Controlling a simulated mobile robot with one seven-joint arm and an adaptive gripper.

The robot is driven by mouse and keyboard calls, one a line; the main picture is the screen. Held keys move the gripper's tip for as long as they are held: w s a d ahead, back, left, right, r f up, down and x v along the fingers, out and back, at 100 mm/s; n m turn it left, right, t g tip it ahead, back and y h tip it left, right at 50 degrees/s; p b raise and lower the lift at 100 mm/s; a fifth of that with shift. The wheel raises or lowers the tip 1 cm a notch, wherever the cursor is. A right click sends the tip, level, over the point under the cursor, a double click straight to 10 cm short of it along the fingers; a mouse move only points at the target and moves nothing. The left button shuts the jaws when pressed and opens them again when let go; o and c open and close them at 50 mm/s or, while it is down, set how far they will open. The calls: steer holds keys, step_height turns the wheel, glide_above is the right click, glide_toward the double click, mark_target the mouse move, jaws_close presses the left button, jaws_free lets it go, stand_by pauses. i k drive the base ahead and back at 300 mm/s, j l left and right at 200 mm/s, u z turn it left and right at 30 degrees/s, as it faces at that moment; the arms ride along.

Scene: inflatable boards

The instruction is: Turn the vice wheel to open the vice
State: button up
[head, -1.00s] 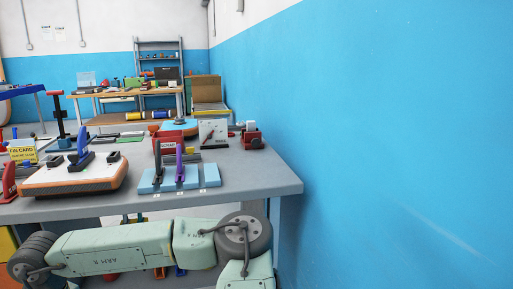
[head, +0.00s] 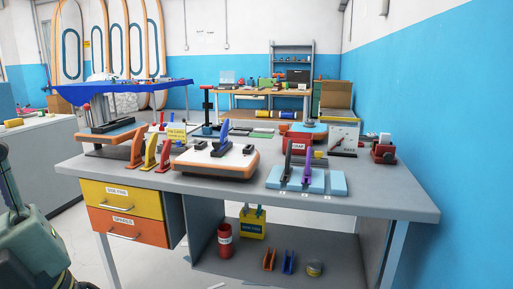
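A small red and dark block-shaped device (head: 384,150), which looks like the vice, sits at the right end of the grey workbench (head: 405,203). A grey part shows on its top. It is too small to tell its wheel clearly or whether its jaws are open or shut. Nothing is touching it. Part of my arm shows at the lower left edge, far from the device. My gripper is out of view.
On the bench stand a white and orange board (head: 215,166), a light-blue base with upright clamps (head: 305,180) and a red scrap bin (head: 297,143). Yellow (head: 122,199) and orange (head: 127,226) drawers are at left. A blue wall (head: 440,110) borders the right.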

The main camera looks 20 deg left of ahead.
mark_target(388, 157)
steer(key=i+j, duration=0.15)
steer(key=j, duration=0.15)
steer(key=i+j, duration=0.2)
steer(key=j, duration=0.15)
steer(key=i+j, duration=0.15)
steer(key=j, duration=0.15)
steer(key=i+j+z, duration=0.1)
steer(key=j, duration=0.2)
steer(key=i, duration=0.05)
